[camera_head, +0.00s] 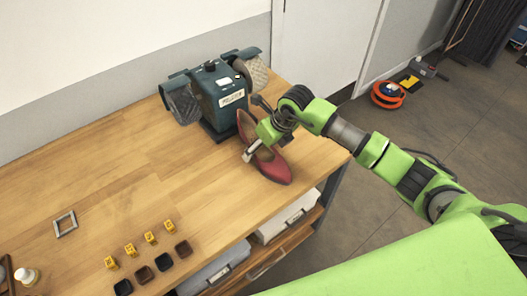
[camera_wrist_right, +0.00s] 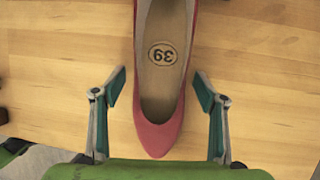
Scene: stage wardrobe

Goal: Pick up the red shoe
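The red shoe (camera_head: 274,167) lies on the wooden table beside the dark teal machine, its pointed toe toward the front edge. In the right wrist view the red shoe (camera_wrist_right: 152,138) shows its beige insole with the number 39. My right gripper (camera_head: 257,147) is over the shoe and hides part of it in the head view. In the right wrist view my right gripper (camera_wrist_right: 161,88) is open, one finger on each side of the shoe, with table visible between each finger and the shoe. My left gripper is not in view.
The teal machine (camera_head: 215,97) with two round pads stands close behind the shoe. Yellow number markers (camera_head: 130,249), small dark trays (camera_head: 164,261) and a grey square frame (camera_head: 65,223) lie at the front left. The table's middle is clear. An orange reel (camera_head: 387,96) is on the floor.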

